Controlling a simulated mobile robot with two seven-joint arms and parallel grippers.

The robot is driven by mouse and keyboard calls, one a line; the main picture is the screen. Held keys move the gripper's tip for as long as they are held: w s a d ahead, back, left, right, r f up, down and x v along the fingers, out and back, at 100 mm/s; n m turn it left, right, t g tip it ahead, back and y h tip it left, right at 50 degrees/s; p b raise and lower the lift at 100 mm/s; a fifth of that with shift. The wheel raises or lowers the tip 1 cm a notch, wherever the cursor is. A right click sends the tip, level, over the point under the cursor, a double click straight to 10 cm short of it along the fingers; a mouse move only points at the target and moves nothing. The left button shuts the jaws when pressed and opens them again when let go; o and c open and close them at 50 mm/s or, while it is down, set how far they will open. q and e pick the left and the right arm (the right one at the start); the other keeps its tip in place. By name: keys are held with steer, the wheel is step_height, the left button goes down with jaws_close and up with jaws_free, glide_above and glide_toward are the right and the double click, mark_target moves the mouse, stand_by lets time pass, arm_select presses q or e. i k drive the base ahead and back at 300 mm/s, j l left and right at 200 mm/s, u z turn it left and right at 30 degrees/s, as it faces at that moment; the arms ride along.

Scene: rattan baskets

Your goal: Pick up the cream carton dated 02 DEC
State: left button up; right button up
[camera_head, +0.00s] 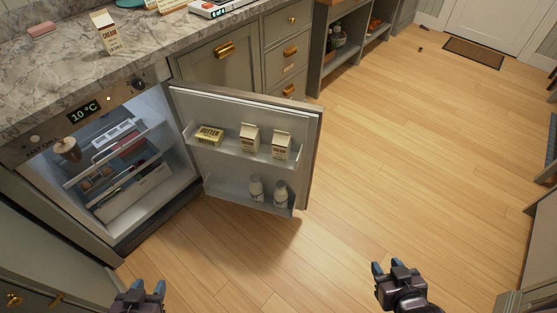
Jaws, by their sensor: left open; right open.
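Two cream cartons, a left one (249,138) and a right one (281,147), stand upright side by side on the upper shelf of the open fridge door (312,150). A third cream carton (106,32) stands on the marble counter. The dates on all three are too small to read. My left gripper (139,289) is open and empty at the bottom left, in front of the fridge. My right gripper (388,268) is open and empty over the wood floor, right of the door. Both are well apart from the cartons.
A butter pack (210,134) sits left of the door cartons. Two white bottles (280,193) stand on the lower door shelf. The fridge (118,252) is open, its display reading 10 °C. A pink block (41,29) lies on the counter (65,65). The floor right of the door is clear.

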mark_target(249, 136)
steer(key=j+u, duration=0.4)
steer(key=i+j+u, duration=0.2)
steer(key=j+u, duration=0.15)
steer(key=j, duration=0.1)
